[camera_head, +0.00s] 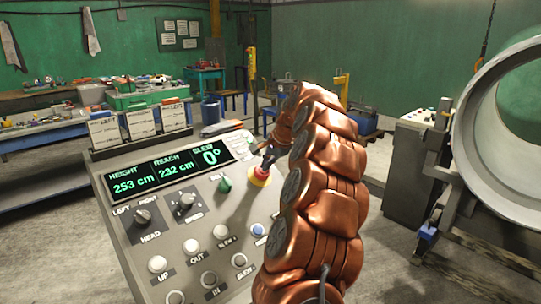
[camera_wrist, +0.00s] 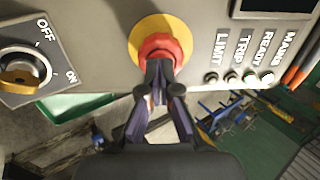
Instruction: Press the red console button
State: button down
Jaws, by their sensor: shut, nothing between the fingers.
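The red button (camera_head: 262,171) sits on a yellow round base on the sloped console (camera_head: 133,203), right of the display. In the wrist view the red button (camera_wrist: 163,49) is in the upper middle on its yellow disc (camera_wrist: 136,34). My gripper (camera_head: 268,155) is shut and empty, its fingertips right at the button in the head view. In the wrist view my gripper (camera_wrist: 160,72) points at the button's face, with the tips overlapping its lower edge. I cannot tell whether they touch it or whether it is pressed in. My copper-coloured arm hides the console's right part.
A green knob (camera_head: 225,184), a blue button (camera_head: 258,229) and several white buttons are close by on the console. An OFF/ON switch (camera_wrist: 20,75) and small lamps (camera_wrist: 249,79) flank the red button. A large pipe ring (camera_head: 470,150) stands at the right.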

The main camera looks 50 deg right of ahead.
jog(key=shift+w+f, duration=0.15)
jog(key=shift+f, duration=0.1)
jog(key=shift+b+x, duration=0.6)
jog(key=shift+x, duration=0.4)
jog(key=shift+a+f, duration=0.1)
jog(key=shift+f, duration=0.1)
jog(key=b+v, duration=0.1)
jog(key=v, duration=1.4)
